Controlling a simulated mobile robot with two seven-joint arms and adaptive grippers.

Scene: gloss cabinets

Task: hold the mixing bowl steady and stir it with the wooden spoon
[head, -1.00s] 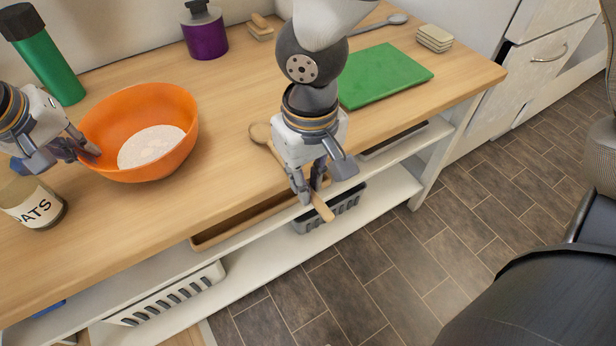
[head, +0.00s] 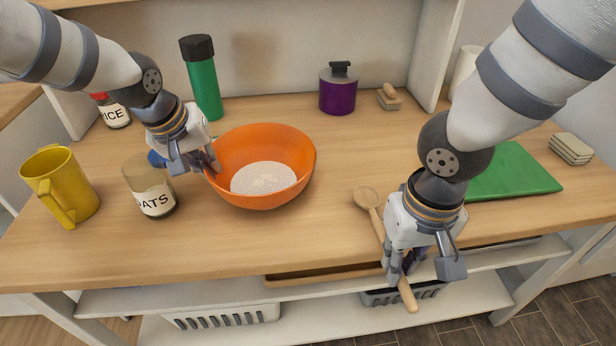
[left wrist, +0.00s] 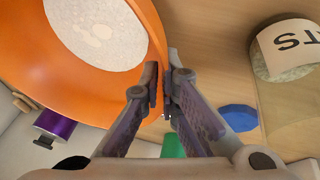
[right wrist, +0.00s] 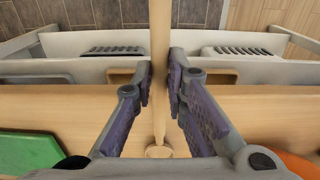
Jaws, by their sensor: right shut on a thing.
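The orange mixing bowl (head: 292,150) stands on the wooden counter with pale, grainy contents inside. My left gripper (head: 203,167) is at its left rim. In the left wrist view, the fingers (left wrist: 160,88) are closed on either side of the bowl's wall (left wrist: 78,78). The wooden spoon (head: 368,198) is right of the bowl, its round head over the counter and its handle slanting past the front edge. My right gripper (head: 402,270) is shut on the handle, which also shows between the fingers in the right wrist view (right wrist: 160,40). The spoon is outside the bowl.
An oats jar (head: 150,188) and yellow mug (head: 62,185) stand left of the bowl. A green bottle (head: 203,85) and purple canister (head: 338,92) stand behind. A green board (head: 510,172) lies right. The counter between bowl and spoon is clear.

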